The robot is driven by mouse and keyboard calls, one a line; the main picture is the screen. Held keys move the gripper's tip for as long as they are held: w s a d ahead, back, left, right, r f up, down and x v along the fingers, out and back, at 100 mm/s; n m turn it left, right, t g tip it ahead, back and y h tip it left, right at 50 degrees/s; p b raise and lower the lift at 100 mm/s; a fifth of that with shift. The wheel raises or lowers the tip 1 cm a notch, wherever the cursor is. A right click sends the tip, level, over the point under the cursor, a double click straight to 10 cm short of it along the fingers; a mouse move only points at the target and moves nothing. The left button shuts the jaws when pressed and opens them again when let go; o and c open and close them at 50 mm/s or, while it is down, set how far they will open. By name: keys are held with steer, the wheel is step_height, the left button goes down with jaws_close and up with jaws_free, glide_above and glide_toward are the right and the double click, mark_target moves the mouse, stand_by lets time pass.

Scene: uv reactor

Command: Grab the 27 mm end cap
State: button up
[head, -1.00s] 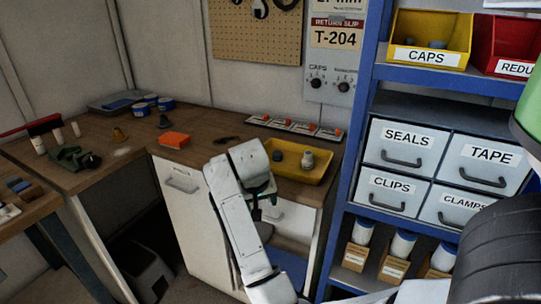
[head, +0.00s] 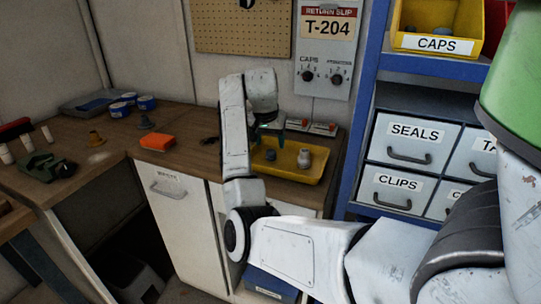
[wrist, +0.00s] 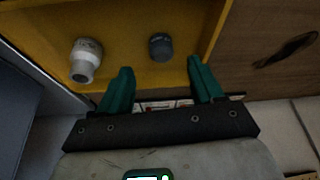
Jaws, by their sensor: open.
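A small dark grey cap (wrist: 160,46) lies in the yellow tray (wrist: 120,30); its size is not readable. In the head view the cap (head: 271,154) is at the left of the tray (head: 312,176). A white and grey fitting (wrist: 85,60) stands in the same tray, left of the cap in the wrist view; it also shows in the head view (head: 304,158). My gripper (wrist: 161,68) is open and empty. Its teal fingers point toward the tray, with the cap beyond and between the tips. In the head view my gripper (head: 270,128) is partly hidden by my arm.
A yellow bin labelled CAPS (head: 432,44) with small caps sits on the blue shelf (head: 360,110) at right. Grey drawers (head: 410,140) are below. An orange block (head: 158,142) and a dark flat item (wrist: 286,50) lie on the bench beside the tray.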

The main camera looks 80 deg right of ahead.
mark_target(271, 151)
steer(key=shift+x, duration=2.85)
steer(key=shift+w+r, duration=0.1)
steer(key=c, duration=1.1)
